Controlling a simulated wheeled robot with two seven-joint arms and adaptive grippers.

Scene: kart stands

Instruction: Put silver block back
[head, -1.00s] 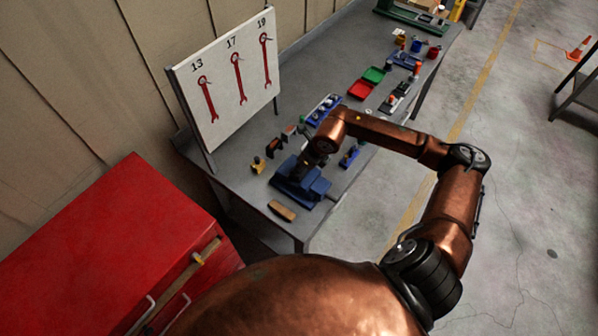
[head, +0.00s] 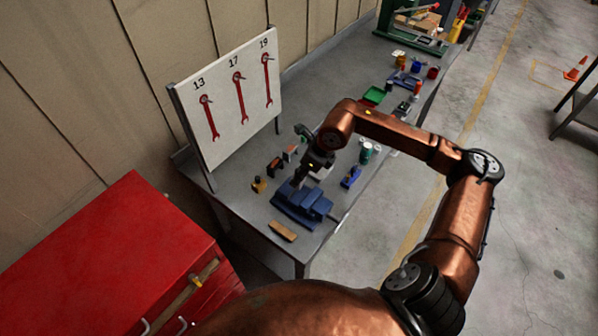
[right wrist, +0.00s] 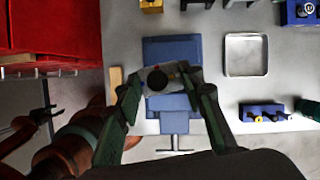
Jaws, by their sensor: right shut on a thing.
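The silver block (right wrist: 158,80) is a pale grey piece with a dark round spot on it, between the fingers of my right gripper (right wrist: 165,86) in the right wrist view. The gripper is shut on it, above the blue vise (right wrist: 170,48). In the head view my right gripper (head: 305,176) is over the back part of the blue vise (head: 300,208), and the block is hard to make out. My left gripper is outside the head view; a dark, thin claw-like shape at the left of the right wrist view is perhaps part of it.
A silver-rimmed tray (right wrist: 246,75) lies to the right of the vise. A blue holder (right wrist: 262,112) with small parts is near it. A wooden piece (head: 282,231) lies at the table's near end. The wrench board (head: 233,95) and red cabinet (head: 125,255) stand to the left.

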